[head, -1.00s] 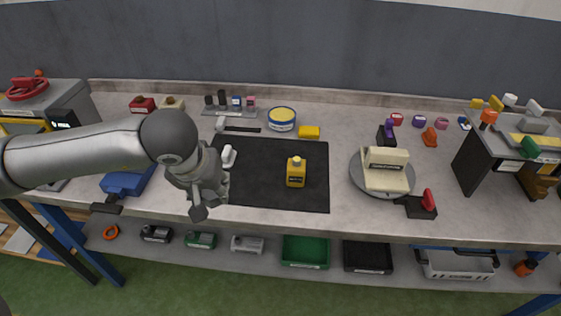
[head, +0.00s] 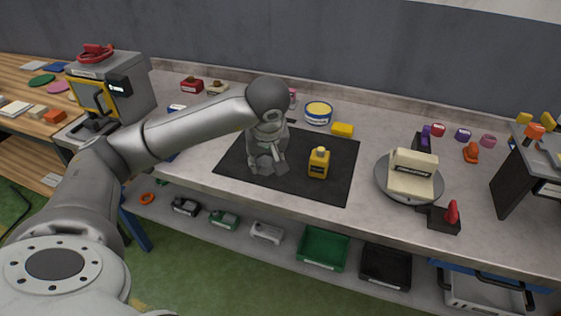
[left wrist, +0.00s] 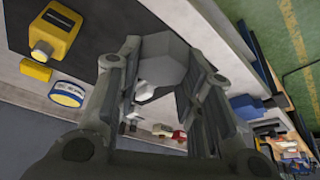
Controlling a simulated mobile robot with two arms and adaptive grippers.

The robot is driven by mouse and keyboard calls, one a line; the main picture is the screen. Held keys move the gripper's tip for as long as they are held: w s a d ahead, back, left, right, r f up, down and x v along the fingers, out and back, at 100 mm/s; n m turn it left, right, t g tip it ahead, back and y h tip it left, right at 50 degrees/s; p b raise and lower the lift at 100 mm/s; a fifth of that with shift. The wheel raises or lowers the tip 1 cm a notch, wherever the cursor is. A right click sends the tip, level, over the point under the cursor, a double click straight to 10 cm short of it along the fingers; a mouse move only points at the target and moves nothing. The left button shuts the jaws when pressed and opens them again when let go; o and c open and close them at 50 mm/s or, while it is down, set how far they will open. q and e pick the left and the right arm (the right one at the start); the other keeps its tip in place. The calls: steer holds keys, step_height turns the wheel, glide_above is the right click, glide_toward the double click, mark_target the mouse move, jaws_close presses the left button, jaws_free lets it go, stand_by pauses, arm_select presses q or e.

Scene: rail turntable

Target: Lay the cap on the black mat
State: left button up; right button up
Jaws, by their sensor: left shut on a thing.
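The black mat (head: 338,148) lies on the bench; part of it also shows in the left wrist view (left wrist: 108,14). My left gripper (head: 266,166) is over the left part of the mat, pointing down. In the left wrist view its fingers (left wrist: 162,62) are shut on a pale grey, faceted piece (left wrist: 166,58), which I take to be the cap. In the head view the gripper largely hides this piece, and I cannot tell whether it touches the mat. My right gripper is not in view.
A yellow bottle (head: 319,164) stands upright on the mat, right of my gripper. Behind the mat are a yellow block (head: 342,130) and a round tin (head: 318,113). A round grey plate (head: 382,185) bearing a cream block (head: 412,172) is to the right. The mat's front right is clear.

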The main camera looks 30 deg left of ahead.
arm_select(q)
steer(key=w+a+f, duration=0.1)
steer(key=w+a, duration=0.1)
steer(key=w, duration=0.1)
steer(key=p, duration=0.2)
glide_above(273, 174)
steer(key=s, duration=0.1)
steer(key=f, duration=0.5)
steer(key=shift+d+f, duration=0.25)
steer(key=shift+d, duration=0.05)
steer(key=shift+w+a+f, duration=0.25)
steer(key=shift+w+f, duration=0.2)
steer(key=shift+f, duration=0.25)
steer(key=shift+f+p, duration=0.95)
steer(key=shift+f, duration=0.55)
steer(key=shift+f, duration=0.2)
steer(key=o, duration=1.1)
